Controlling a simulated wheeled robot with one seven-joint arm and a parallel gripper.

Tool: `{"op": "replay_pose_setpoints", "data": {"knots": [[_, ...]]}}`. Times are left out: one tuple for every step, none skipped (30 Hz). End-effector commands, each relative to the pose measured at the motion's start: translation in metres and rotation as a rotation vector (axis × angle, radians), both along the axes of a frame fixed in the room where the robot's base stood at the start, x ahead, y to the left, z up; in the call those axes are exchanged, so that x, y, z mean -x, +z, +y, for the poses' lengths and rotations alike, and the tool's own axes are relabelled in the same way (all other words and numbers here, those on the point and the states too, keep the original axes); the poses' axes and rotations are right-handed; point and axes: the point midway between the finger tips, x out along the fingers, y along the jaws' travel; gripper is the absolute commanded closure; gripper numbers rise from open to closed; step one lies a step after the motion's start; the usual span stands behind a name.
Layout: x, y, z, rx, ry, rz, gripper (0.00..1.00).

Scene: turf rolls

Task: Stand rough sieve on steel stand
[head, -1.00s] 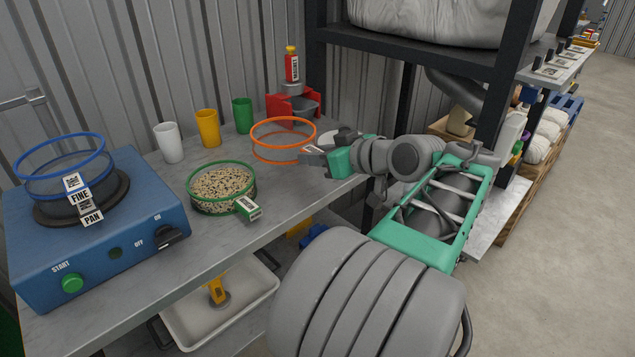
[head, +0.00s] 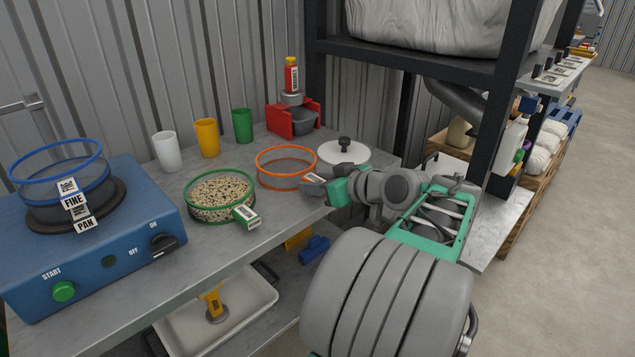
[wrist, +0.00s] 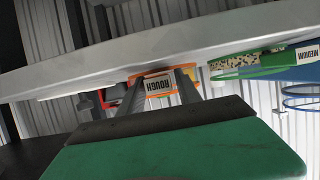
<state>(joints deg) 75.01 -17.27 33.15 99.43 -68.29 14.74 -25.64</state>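The rough sieve (head: 286,181) is a round orange-rimmed sieve on the right half of the bench, beside the green-rimmed sieve. Its white ROUGH tag (wrist: 158,86) shows upside down in the wrist view, between the fingers. My gripper (head: 314,181) comes in from the right and is shut on this tag. The sieve looks level and low over the bench; I cannot tell whether it touches anything below. I cannot make out a steel stand for certain.
The green-rimmed medium sieve (head: 221,207) holds speckled grain. A blue shaker (head: 95,245) carries the blue fine sieve and pan. Cups (head: 207,138), a red holder (head: 293,119) and a pale disc with black knob (head: 344,153) stand behind. A shelf post is at right.

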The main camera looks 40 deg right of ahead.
Motion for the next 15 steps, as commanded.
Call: {"op": "replay_pose_setpoints", "data": {"knots": [[0.0, 0.0, 0.0, 0.0, 0.0, 0.0, 0.55], [0.0, 0.0, 0.0, 0.0, 0.0, 0.0, 0.52], [0.0, 0.0, 0.0, 0.0, 0.0, 0.0, 0.49], [0.0, 0.0, 0.0, 0.0, 0.0, 0.0, 0.49], [0.0, 0.0, 0.0, 0.0, 0.0, 0.0, 0.49], [0.0, 0.0, 0.0, 0.0, 0.0, 0.0, 0.49], [0.0, 0.0, 0.0, 0.0, 0.0, 0.0, 0.49], [0.0, 0.0, 0.0, 0.0, 0.0, 0.0, 0.49], [0.0, 0.0, 0.0, 0.0, 0.0, 0.0, 0.49], [0.0, 0.001, 0.0, 0.0, 0.0, 0.0, 0.49], [0.0, 0.003, 0.0, 0.0, 0.0, 0.0, 0.49], [0.0, 0.006, 0.0, 0.0, 0.0, 0.0, 0.49], [0.002, 0.007, 0.0, 0.0, -0.001, 0.0, 0.49], [0.006, 0.008, -0.001, 0.0, -0.003, 0.0, 0.49], [0.012, 0.01, -0.002, 0.0, -0.005, 0.0, 0.49]]}}
